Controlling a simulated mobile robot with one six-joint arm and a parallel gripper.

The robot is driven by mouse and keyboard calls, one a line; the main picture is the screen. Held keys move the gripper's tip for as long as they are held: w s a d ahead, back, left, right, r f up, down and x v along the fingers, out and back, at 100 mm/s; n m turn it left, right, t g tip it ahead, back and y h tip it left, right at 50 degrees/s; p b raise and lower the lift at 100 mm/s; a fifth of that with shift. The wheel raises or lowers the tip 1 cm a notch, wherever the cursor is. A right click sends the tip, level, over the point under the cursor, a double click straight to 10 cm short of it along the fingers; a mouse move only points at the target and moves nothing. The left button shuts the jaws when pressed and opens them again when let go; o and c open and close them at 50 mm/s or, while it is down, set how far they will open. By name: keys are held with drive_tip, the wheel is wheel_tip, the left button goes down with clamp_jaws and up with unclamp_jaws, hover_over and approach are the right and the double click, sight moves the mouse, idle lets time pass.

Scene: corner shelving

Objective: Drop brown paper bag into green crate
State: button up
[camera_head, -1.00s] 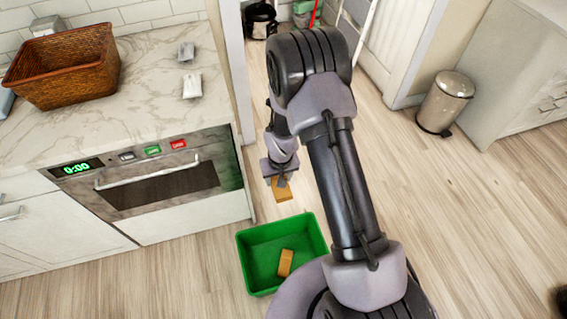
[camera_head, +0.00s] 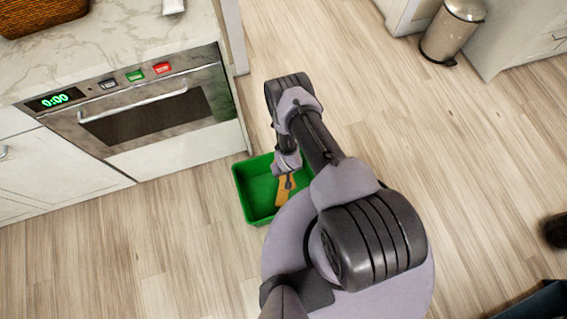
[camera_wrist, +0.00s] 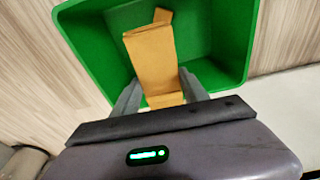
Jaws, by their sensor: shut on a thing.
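The green crate (camera_head: 243,188) stands open on the floor near the oven. My gripper (camera_head: 289,181) is over the crate's right part, pointing down, and is shut on a brown paper bag (camera_head: 287,187). In the wrist view the bag (camera_wrist: 152,58) shows between the two fingers (camera_wrist: 160,92), with the green crate (camera_wrist: 100,50) around and below it. More brown shows just past the bag's far end; it may be a second bag lying in the crate, partly hidden. I cannot tell whether the held bag touches it.
The oven (camera_head: 150,115) and the marble counter (camera_head: 110,50) are at the upper left, with a wicker basket (camera_head: 40,14) on the counter. A metal bin (camera_head: 453,30) stands at the upper right. Open wooden floor lies to the right and lower left.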

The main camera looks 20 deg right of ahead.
wheel_tip(320, 180, down, 5)
drive_tip(key=b, duration=0.3)
drive_tip(key=shift+b, duration=0.35)
drive_tip(key=o, duration=1.4)
drive_tip(key=shift+o, duration=0.2)
wheel_tip(320, 180, up, 17)
drive_tip(key=p, duration=0.9)
hover_over(285, 176)
drive_tip(key=s, duration=0.1)
drive_tip(key=shift+s+d+r, duration=0.1)
drive_tip(key=shift+s+r, duration=0.1)
drive_tip(key=shift+w, duration=0.1)
